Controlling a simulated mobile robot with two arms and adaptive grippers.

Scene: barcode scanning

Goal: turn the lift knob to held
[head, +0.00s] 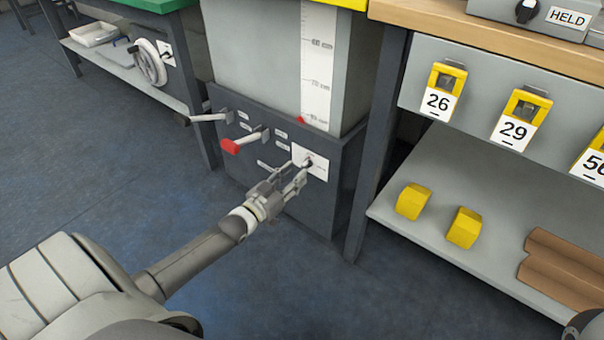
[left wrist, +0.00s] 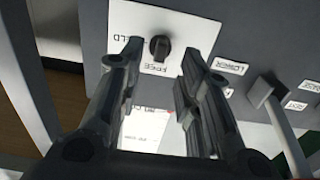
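The black lift knob (head: 308,163) sits on a white plate (head: 318,171) on the dark base of the grey column cabinet. In the left wrist view the knob (left wrist: 160,48) shows clearly on its plate (left wrist: 185,32), with the word FREE below it and a partly cut-off label ending in LD at the left. The knob's narrow end seems to point toward FREE. My left gripper (head: 298,176) is in front of the plate; in the left wrist view its fingers (left wrist: 161,55) are apart, one each side of the knob, with nothing gripped. Contact cannot be told. My right gripper is out of view.
A red-ended lever (head: 231,146) and a grey lever (head: 207,118) stick out left of the plate. A bench at right carries another knob (head: 526,10) beside a HELD label, numbered yellow holders (head: 441,92) and a lower shelf (head: 400,228) with yellow blocks.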

